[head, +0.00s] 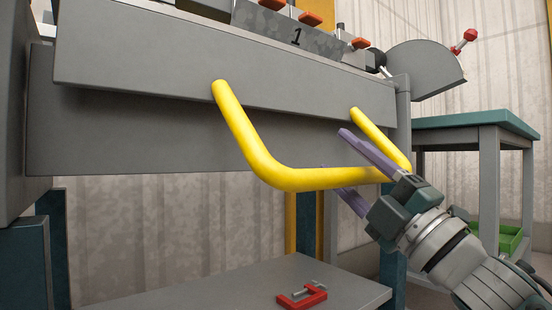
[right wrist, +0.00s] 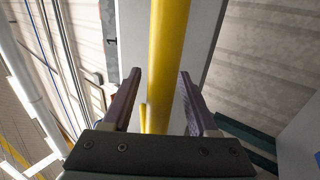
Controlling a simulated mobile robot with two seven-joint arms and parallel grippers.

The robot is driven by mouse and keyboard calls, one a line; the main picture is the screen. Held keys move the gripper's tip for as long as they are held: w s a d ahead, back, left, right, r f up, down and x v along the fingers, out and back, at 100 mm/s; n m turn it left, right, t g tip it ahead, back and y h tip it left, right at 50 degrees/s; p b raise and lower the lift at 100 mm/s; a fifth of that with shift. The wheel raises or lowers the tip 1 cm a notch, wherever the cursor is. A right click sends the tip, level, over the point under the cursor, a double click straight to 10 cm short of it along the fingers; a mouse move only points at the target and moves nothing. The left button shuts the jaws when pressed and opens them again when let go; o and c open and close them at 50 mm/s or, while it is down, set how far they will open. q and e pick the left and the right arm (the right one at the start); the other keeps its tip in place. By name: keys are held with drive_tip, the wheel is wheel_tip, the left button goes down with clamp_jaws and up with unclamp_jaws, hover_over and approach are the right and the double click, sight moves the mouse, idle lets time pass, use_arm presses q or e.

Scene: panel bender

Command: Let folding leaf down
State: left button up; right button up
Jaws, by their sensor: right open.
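The folding leaf (head: 160,60) is a long grey panel across the top of the head view, tilted over a second grey panel behind it. A yellow U-shaped handle (head: 255,150) is fixed to it and sticks out towards me. My right gripper (head: 333,150) is open at the right part of the handle, with its purple fingers on either side of the bar. In the right wrist view, the yellow bar (right wrist: 168,60) runs between the two open fingers (right wrist: 160,85), with a gap on each side. My left gripper is not in view.
A red clamp-like piece (head: 302,296) lies on the grey lower shelf (head: 230,290). A teal-topped table (head: 475,119) stands at the right, with a green tray (head: 510,240) below it.

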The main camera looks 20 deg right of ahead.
drive_tip(key=p+v, duration=0.2)
drive_tip(key=v, duration=0.7)
drive_tip(key=shift+s+d+f, duration=0.1)
drive_tip(key=shift+s+f, duration=0.05)
drive_tip(key=shift+s, duration=0.05)
